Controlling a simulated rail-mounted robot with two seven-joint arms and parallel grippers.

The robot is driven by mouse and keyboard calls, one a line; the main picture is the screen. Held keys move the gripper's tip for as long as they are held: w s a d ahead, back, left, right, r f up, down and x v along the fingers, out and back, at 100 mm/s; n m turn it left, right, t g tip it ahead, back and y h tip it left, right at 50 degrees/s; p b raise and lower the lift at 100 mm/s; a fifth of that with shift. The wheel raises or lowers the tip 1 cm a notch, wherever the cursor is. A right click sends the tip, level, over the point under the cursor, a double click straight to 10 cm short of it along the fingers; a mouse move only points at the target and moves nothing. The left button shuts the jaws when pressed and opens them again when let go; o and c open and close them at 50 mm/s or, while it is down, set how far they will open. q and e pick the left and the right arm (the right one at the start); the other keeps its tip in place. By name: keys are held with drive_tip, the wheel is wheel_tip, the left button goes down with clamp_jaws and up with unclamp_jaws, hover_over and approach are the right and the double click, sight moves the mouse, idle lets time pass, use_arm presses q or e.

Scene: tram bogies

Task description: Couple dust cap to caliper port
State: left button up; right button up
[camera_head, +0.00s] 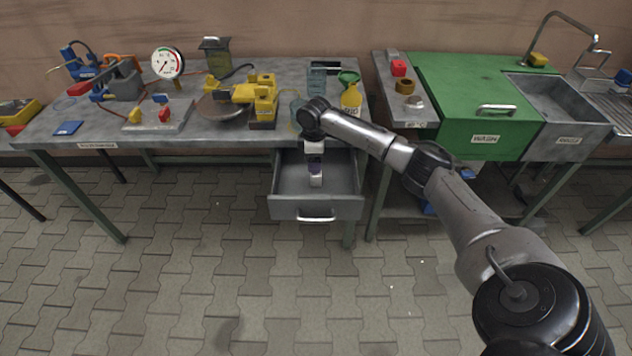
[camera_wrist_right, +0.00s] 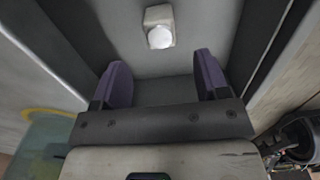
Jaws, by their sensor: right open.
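My right gripper (camera_head: 315,170) points down into the open drawer (camera_head: 289,207) under the left bench. Its two purple fingers (camera_wrist_right: 163,80) are spread apart, with nothing between them in the right wrist view. A small whitish block with a round pale top, possibly the dust cap (camera_wrist_right: 159,27), lies on the drawer floor beyond the fingertips; it also shows just below the gripper in the head view (camera_head: 316,182). A yellow caliper (camera_head: 262,99) stands on the bench beside a dark brake disc (camera_head: 214,107). Its port cannot be made out. My left gripper is out of view.
The drawer walls stand close on both sides of my right gripper. A yellow bottle with a green funnel (camera_head: 351,97) is on the bench above. A pressure gauge (camera_head: 168,63) stands farther left. A green wash unit (camera_head: 462,90) and a sink (camera_head: 560,100) are at right.

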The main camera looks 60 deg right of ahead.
sight(315, 178)
drive_tip(key=shift+f+b, duration=0.6)
drive_tip(key=shift+f, duration=1.25)
wheel_tip(315, 178, down, 5)
drive_tip(key=b, duration=0.4)
drive_tip(key=shift+s+f, duration=0.1)
drive_tip(key=shift+f, duration=0.05)
drive_tip(key=c, duration=0.9)
drive_tip(key=shift+c, duration=0.3)
